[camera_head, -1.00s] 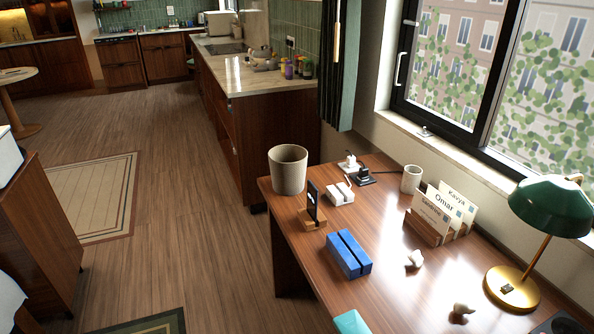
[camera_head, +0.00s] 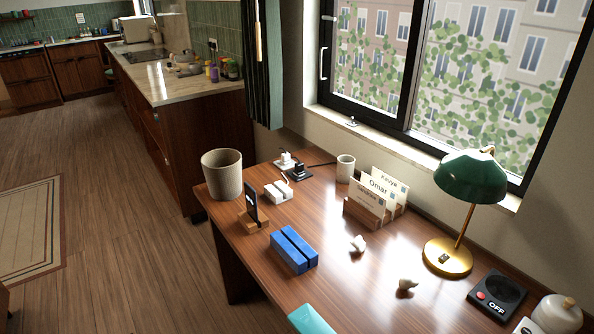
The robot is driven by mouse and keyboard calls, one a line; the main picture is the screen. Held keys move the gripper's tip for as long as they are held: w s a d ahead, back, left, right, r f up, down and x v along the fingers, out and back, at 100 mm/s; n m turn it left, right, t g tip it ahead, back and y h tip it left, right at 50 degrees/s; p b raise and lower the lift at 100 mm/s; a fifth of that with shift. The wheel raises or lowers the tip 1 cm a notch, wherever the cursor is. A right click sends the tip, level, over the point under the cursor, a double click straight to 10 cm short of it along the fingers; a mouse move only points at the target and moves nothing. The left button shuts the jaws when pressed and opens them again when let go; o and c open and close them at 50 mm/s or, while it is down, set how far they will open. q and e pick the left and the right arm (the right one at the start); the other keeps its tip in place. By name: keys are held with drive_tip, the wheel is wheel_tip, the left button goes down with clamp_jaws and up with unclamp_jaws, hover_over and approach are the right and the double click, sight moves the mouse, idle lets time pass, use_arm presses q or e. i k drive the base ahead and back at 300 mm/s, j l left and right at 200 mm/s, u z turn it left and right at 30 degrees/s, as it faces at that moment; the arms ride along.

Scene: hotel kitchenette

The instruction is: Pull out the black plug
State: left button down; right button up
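A small black plug (camera_head: 301,168) is at the far left part of the wooden desk, near the wall. It seems to sit on a dark base, and a dark cord runs from there toward the wall. It is too small to tell how it is seated. A white plug (camera_head: 286,156) on a white base stands just behind and left of it. Neither of my grippers is in view.
A blue block (camera_head: 294,250), card holder (camera_head: 362,215) and green lamp (camera_head: 470,178) stand nearer.

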sight(299, 170)
drive_tip(key=i+j+u, duration=0.7)
drive_tip(key=i+j, duration=0.15)
drive_tip(key=i+j+u, duration=0.25)
drive_tip(key=i+u, duration=0.5)
drive_tip(key=i, duration=0.2)
drive_tip(key=i+z, duration=0.15)
drive_tip(key=i, duration=0.3)
drive_tip(key=i+j+z, duration=0.15)
drive_tip(key=i, duration=0.25)
drive_tip(key=i+z, duration=0.25)
drive_tip(key=z, duration=0.2)
drive_tip(key=i+j+z, duration=0.15)
drive_tip(key=z, duration=0.3)
drive_tip(key=i+j+z, duration=0.2)
drive_tip(key=z, duration=0.2)
drive_tip(key=i+j+z, duration=0.1)
drive_tip(key=z, duration=0.3)
drive_tip(key=i+j+z, duration=0.15)
drive_tip(key=z, duration=0.25)
drive_tip(key=i+j+z, duration=0.2)
drive_tip(key=z, duration=0.2)
drive_tip(key=i+j+z, duration=0.15)
drive_tip(key=z, duration=0.25)
drive_tip(key=i+j+z, duration=0.15)
drive_tip(key=j+z, duration=0.2)
drive_tip(key=i+j+z, duration=0.1)
drive_tip(key=j+z, duration=0.6)
drive_tip(key=i+j, duration=0.05)
drive_tip(key=j, duration=0.05)
